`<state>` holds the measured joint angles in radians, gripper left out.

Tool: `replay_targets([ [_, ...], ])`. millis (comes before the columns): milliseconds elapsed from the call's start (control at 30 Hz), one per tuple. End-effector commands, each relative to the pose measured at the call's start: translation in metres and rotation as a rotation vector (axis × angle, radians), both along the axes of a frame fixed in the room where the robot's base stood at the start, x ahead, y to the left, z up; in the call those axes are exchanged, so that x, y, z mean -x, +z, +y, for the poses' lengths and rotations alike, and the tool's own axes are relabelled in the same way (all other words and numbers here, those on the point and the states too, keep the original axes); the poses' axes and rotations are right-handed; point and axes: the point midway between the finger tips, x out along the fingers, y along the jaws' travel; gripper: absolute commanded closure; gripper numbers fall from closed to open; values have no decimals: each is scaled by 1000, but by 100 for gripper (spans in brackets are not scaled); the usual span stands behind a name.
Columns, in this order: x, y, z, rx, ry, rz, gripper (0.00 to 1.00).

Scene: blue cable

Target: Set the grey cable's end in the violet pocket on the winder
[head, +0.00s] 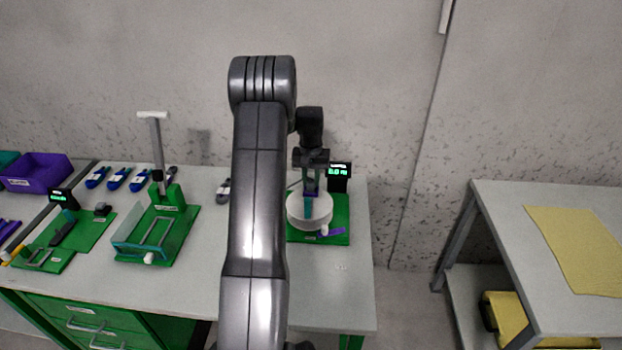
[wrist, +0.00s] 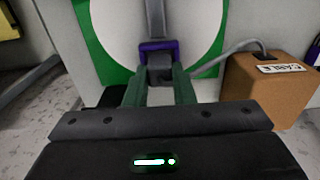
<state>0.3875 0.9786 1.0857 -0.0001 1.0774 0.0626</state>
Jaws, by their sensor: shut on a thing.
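The winder is a white drum (head: 297,212) on a green base (head: 338,212) in the head view. The white disc (wrist: 115,35) fills the top of the wrist view. The violet pocket (wrist: 158,47) sits on the disc, just beyond my fingertips. The grey cable (wrist: 212,63) runs from a brown box to behind my right finger. My gripper (wrist: 159,80) is shut on the grey cable's end, a dark piece (wrist: 160,73) between the fingers. The end is at the pocket's near edge; I cannot tell whether it is inside. In the head view my gripper (head: 311,184) is over the drum.
The brown cable box (wrist: 265,85) stands close on the right in the wrist view. A small display (head: 340,172) stands behind the winder. Another green fixture (head: 185,222) is left of my arm. A side table (head: 500,215) stands apart at the right.

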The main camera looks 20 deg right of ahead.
Motion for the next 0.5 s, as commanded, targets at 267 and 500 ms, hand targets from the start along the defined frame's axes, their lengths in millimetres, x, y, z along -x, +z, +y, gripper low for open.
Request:
replay_targets([
  [267,0,-5,0,0,0,0,99],
  [500,0,-8,0,0,0,0,99],
])
